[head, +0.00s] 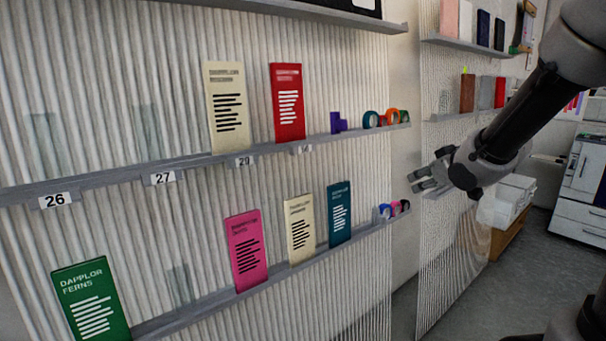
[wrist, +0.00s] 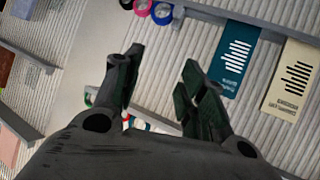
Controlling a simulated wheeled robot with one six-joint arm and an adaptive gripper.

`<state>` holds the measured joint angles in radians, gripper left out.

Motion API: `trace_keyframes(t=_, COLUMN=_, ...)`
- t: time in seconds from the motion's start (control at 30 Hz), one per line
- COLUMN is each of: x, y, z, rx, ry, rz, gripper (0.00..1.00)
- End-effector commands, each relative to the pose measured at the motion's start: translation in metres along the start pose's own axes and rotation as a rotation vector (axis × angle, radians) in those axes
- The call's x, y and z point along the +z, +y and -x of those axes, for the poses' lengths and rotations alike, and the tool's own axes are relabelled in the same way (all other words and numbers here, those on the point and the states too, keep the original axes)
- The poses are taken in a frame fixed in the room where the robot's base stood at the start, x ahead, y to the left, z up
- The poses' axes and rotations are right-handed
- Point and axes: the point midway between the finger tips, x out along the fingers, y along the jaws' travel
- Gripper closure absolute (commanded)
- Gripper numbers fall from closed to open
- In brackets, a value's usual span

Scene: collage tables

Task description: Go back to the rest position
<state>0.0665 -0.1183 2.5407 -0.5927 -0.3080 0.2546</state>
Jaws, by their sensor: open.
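My gripper (head: 430,178) is in the right half of the head view, in front of the gap between two ribbed wall panels. Its fingers point left, toward the shelves. In the wrist view my gripper (wrist: 160,88) has its two fingers apart, with nothing between them but the background. It holds nothing and appears apart from the shelves. A teal booklet (head: 340,212) and a cream booklet (head: 300,228) stand on the lower shelf to its left; the teal booklet (wrist: 235,58) also shows beyond the fingers in the wrist view.
The upper shelf (head: 110,176) carries number labels, a cream and a red booklet (head: 287,103), and tape rolls (head: 388,117). The lower shelf (head: 190,308) holds a pink (head: 247,250) and a green booklet (head: 92,300). A printer (head: 583,175) and white boxes (head: 508,203) stand at right. Floor shows between.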

Motion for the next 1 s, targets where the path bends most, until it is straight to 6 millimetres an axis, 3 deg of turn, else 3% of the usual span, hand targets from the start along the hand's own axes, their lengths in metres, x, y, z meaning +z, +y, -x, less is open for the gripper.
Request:
trace_keyframes(t=0.1, x=0.058, y=0.024, z=0.039, rx=0.113, ry=-0.257, rz=-0.046, gripper=0.59)
trace_keyframes(t=0.17, x=0.087, y=0.026, z=0.067, rx=0.142, ry=-0.386, rz=-0.082, gripper=0.59)
trace_keyframes(t=0.3, x=0.138, y=0.006, z=0.139, rx=0.133, ry=-0.630, rz=-0.181, gripper=0.59)
trace_keyframes(t=0.4, x=0.160, y=-0.022, z=0.190, rx=0.078, ry=-0.742, rz=-0.252, gripper=0.59)
trace_keyframes(t=0.5, x=0.166, y=-0.044, z=0.221, rx=0.031, ry=-0.760, rz=-0.302, gripper=0.59)
trace_keyframes(t=0.6, x=0.157, y=-0.051, z=0.233, rx=0.019, ry=-0.696, rz=-0.321, gripper=0.59)
trace_keyframes(t=1.0, x=0.146, y=-0.051, z=0.244, rx=0.025, ry=-0.618, rz=-0.308, gripper=0.59)
